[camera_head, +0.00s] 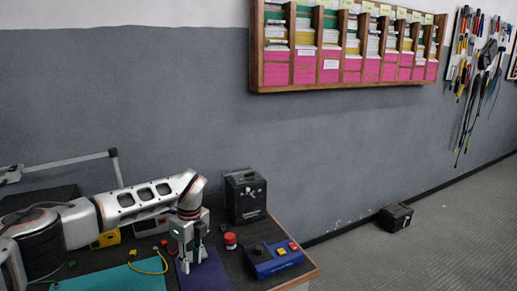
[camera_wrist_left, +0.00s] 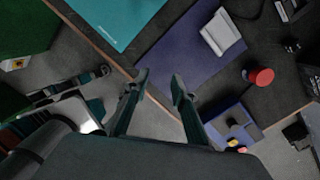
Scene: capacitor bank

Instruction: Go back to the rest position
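My left gripper (camera_head: 188,258) hangs pointing down over the purple mat (camera_head: 212,280) on the dark worktable, at the end of my white left arm. In the left wrist view its two dark green fingers (camera_wrist_left: 159,79) are spread apart with nothing between them. There the fingertips overlap the purple mat's edge (camera_wrist_left: 165,55) and the table's front edge. A white block-like item (camera_wrist_left: 222,33) lies on the mat, apart from the fingers. My right gripper is in neither view.
A blue control box (camera_head: 270,262) with red and yellow buttons, a red round knob (camera_head: 230,241) and a black case (camera_head: 245,195) stand right of the gripper. A teal mat (camera_head: 110,281), yellow cable (camera_head: 152,268) and yellow device (camera_head: 105,239) lie left. The floor beyond the table's right edge is mostly clear.

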